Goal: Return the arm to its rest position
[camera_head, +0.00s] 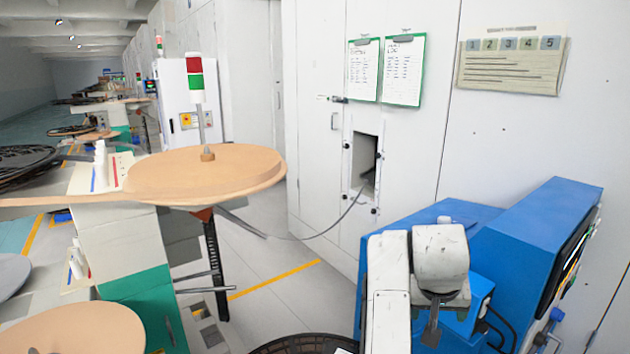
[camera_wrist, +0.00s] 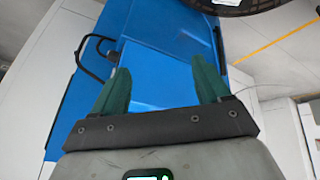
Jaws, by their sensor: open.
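My gripper (camera_wrist: 161,68) shows in the wrist view with its two green fingers spread apart and nothing between them. Beyond the fingers is the blue machine (camera_wrist: 150,75), apart from them as far as I can tell. In the head view my white arm is folded at the lower right, in front of the blue machine (camera_head: 535,235). The fingers cannot be made out clearly there.
A tan reel (camera_head: 205,172) on a station stands to the left, with a cable running to an opening (camera_head: 365,165) in the white cabinet wall. A dark reel (camera_head: 305,345) is at the bottom. Grey floor (camera_head: 265,265) with a yellow line lies between.

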